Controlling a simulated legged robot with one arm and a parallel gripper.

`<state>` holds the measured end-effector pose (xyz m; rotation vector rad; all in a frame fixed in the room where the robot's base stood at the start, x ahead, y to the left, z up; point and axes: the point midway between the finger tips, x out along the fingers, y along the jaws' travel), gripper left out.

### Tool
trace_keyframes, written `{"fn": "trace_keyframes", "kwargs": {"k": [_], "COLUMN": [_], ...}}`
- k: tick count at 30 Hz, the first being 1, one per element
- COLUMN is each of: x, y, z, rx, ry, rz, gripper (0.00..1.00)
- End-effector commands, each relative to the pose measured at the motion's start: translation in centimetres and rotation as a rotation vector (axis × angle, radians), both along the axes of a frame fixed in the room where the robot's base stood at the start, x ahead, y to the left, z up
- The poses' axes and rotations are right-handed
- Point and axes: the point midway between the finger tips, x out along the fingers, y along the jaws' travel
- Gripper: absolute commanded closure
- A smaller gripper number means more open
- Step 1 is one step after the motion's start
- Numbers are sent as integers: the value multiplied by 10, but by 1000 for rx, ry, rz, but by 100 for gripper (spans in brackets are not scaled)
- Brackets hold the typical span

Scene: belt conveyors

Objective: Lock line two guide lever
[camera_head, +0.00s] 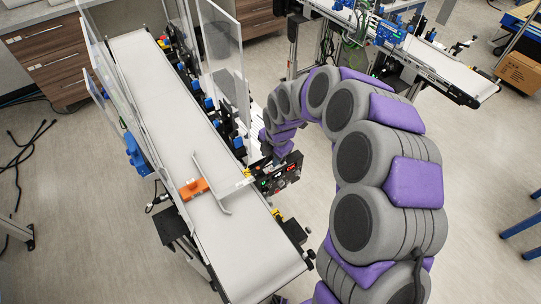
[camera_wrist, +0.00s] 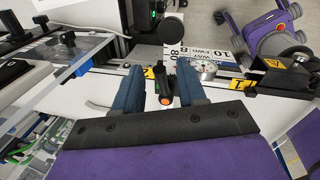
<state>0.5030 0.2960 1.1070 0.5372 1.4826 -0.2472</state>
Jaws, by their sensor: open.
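A small black handle with an orange tip (camera_wrist: 164,98) shows between the fingers of my gripper (camera_wrist: 156,86) in the wrist view; it looks like the guide lever. My gripper is open, with one blue-grey finger on each side of the handle. I cannot tell whether either finger touches it. In the head view, an orange block (camera_head: 194,188) and a bent grey guide rod (camera_head: 212,183) sit over the near conveyor belt (camera_head: 163,110). My arm reaches down to that belt's right edge, and my fingertips are hidden there.
A black control box (camera_head: 280,175) with lit buttons stands at the belt's right side. Clear upright panels (camera_head: 222,45) line the belt farther back. A second conveyor (camera_head: 450,68) stands at the upper right. Open floor lies between the conveyors.

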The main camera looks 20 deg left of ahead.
Motion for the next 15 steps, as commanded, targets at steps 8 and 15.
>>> {"fn": "trace_keyframes", "kwargs": {"k": [8, 15], "x": [0, 0], "y": [3, 3], "z": [-8, -8], "rx": [-3, -3], "ry": [1, 1], "rz": [0, 0], "gripper": [59, 70]}}
